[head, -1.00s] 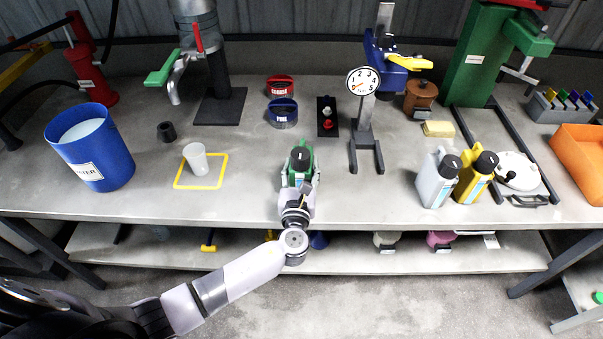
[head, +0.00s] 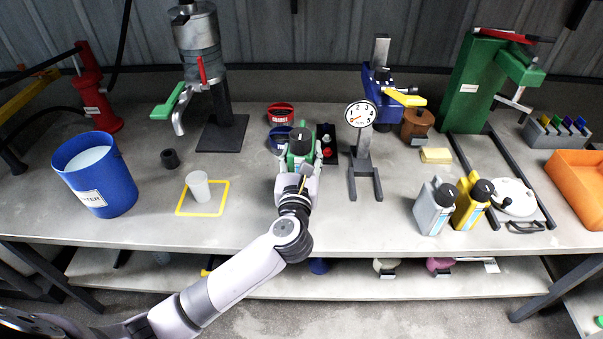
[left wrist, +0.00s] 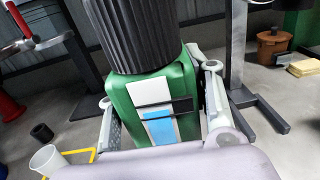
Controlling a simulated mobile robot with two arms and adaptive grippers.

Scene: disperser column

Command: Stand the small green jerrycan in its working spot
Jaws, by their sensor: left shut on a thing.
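The small green jerrycan (head: 291,157) with a black ribbed cap is in the middle of the bench in the head view. My left gripper (head: 298,172) is shut on it, one finger on each side. In the left wrist view the jerrycan (left wrist: 150,85) fills the centre, roughly upright, with a white and blue label facing me and a finger on either side. I cannot tell whether its base touches the bench. My right gripper is not in view.
Grey (head: 433,208) and yellow (head: 470,204) jerrycans stand further right. A yellow square (head: 217,208) holds a white cup (head: 198,186).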

